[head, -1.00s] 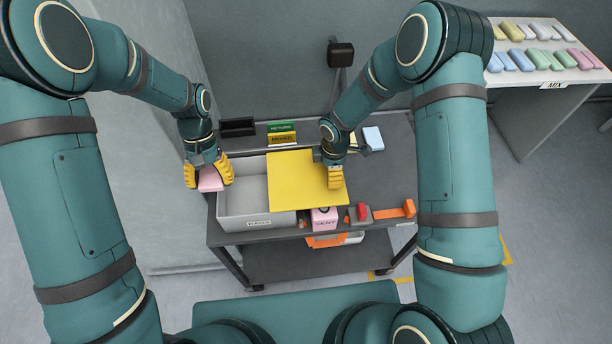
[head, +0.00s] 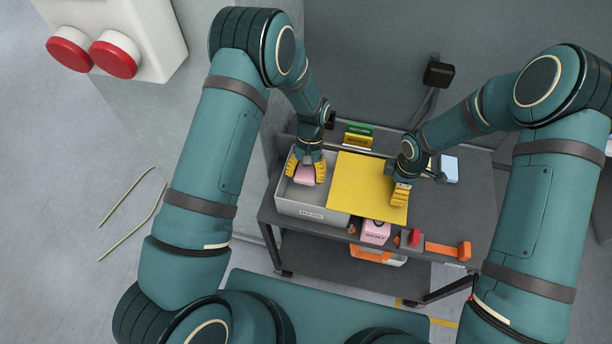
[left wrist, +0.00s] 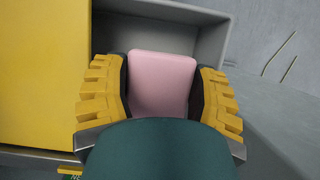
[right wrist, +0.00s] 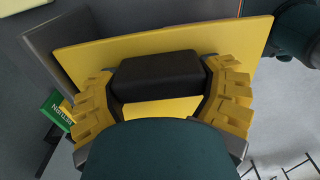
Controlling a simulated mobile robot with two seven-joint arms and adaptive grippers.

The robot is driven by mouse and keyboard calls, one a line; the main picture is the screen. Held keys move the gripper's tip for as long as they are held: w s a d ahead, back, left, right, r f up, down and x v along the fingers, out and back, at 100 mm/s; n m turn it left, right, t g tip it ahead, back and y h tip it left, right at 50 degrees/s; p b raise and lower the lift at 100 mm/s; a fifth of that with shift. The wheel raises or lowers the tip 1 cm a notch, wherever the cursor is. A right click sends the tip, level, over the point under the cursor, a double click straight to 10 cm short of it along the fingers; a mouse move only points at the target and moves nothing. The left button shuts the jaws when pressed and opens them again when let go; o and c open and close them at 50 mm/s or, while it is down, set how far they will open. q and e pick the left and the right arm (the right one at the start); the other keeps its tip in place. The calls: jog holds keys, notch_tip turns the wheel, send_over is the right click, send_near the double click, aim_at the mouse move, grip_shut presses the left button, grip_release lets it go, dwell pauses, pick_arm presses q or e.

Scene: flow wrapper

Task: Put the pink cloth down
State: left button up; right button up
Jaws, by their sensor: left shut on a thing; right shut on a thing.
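The pink cloth (head: 304,176), a folded pad, is between the yellow fingers of my left gripper (head: 306,170). In the left wrist view the gripper is shut on the cloth (left wrist: 161,82) from both sides. The cloth is over the left part of the grey bin labelled RAGS (head: 290,207); whether it touches the floor is unclear. The bin's wall also shows in the left wrist view (left wrist: 214,42). My right gripper (head: 400,194) is shut on the black handle (right wrist: 158,76) of the yellow lid (head: 358,188), which covers the bin's right part.
The bin stands on a dark cart (head: 470,205). Green and yellow signs (head: 358,135) stand behind. A panel with red buttons (head: 112,58) is at upper left.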

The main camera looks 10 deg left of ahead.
pick_arm(q)
jog(key=shift+f, duration=0.75)
pick_arm(e)
jog(key=shift+d, duration=0.1)
pick_arm(q)
jog(key=shift+f, duration=0.4)
jog(key=shift+f, duration=0.2)
jog(key=o, duration=0.9)
jog(key=shift+r, duration=0.1)
